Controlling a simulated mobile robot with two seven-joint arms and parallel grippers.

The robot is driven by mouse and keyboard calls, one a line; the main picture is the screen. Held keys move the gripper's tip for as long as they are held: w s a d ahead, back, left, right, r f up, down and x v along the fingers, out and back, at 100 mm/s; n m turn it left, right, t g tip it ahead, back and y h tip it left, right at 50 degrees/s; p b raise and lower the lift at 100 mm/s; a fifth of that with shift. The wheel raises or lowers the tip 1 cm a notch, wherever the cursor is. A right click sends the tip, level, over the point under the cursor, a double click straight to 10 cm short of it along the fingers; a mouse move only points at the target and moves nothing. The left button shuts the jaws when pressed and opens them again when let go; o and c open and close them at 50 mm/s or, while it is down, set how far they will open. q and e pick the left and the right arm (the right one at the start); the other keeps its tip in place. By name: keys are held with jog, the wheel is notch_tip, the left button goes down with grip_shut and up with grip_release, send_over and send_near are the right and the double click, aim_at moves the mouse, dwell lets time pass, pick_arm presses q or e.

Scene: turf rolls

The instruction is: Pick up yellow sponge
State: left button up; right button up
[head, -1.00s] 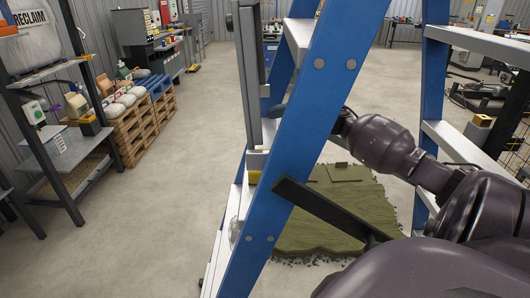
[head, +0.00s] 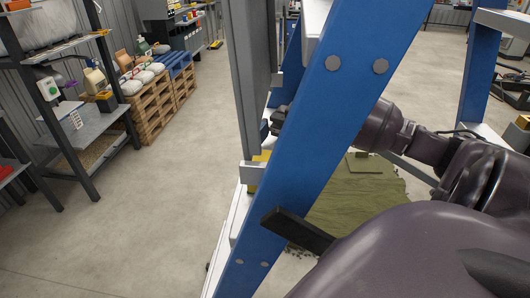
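A small yellow block (head: 261,158), which may be the yellow sponge, shows at the left edge of the blue ladder rail, beside a grey upright panel. The rail hides most of it, so I cannot tell its full shape. My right arm comes in from the right and passes behind the rail. Its dark end, my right gripper (head: 277,120), shows partly past the rail's left edge, a little above the yellow block and apart from it. The fingers are too hidden to tell if they are open or shut. My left gripper is not in view.
The blue ladder rail (head: 335,100) stands close in front, with a black bar (head: 297,229) across it. A green turf piece (head: 360,195) lies on the floor behind. A shelf (head: 88,130) and wooden pallets (head: 155,108) stand at left. The floor between is clear.

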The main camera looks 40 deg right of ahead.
jog(key=p+x, duration=0.1)
jog(key=x, duration=0.4)
jog(key=shift+a+r, duration=0.1)
jog(key=shift+a, duration=0.3)
jog(key=c, duration=1.2)
